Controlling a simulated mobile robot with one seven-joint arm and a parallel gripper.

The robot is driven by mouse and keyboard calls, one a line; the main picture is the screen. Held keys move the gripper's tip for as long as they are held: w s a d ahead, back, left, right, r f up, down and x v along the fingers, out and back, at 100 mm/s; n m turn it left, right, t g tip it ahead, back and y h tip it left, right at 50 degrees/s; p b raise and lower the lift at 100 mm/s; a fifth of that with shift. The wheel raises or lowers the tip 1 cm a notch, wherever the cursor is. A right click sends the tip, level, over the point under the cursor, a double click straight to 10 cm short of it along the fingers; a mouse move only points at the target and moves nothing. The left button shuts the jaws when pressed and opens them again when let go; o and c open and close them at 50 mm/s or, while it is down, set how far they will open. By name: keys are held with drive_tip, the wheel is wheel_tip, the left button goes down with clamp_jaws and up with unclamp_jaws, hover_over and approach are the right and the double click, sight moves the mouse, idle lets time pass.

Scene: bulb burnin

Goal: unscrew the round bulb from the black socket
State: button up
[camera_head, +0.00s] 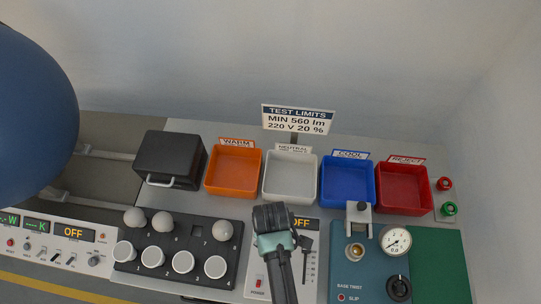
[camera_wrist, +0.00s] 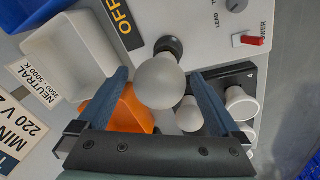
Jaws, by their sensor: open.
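In the wrist view, a frosted round bulb (camera_wrist: 160,82) sits in a black socket (camera_wrist: 169,45) on the white panel with the OFF display. My gripper (camera_wrist: 160,76) is open, with one blue finger on each side of the bulb. Small gaps seem to show between the fingers and the glass; how deep the fingers reach is hard to judge. In the head view, my dark arm reaches in from the bottom centre over the white panel (camera_head: 256,283). It hides the bulb and socket there.
Left of the panel, a black rack (camera_head: 188,243) holds round and flat-faced bulbs, with one empty hole. Behind stand orange (camera_head: 232,188), white (camera_head: 290,195), blue (camera_head: 347,199) and red (camera_head: 403,204) bins. A teal twist tester (camera_head: 365,285) with a gauge stands right.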

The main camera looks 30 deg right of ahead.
drive_tip(key=shift+w+d+f, duration=0.1)
drive_tip(key=shift+w+f, duration=0.05)
drive_tip(key=shift+f, duration=0.7)
drive_tip(key=shift+w+f, duration=0.1)
drive_tip(key=shift+f, duration=0.75)
drive_tip(key=c, duration=1.3)
drive_tip(key=shift+r+n, duration=0.1)
drive_tip(key=shift+n, duration=0.5)
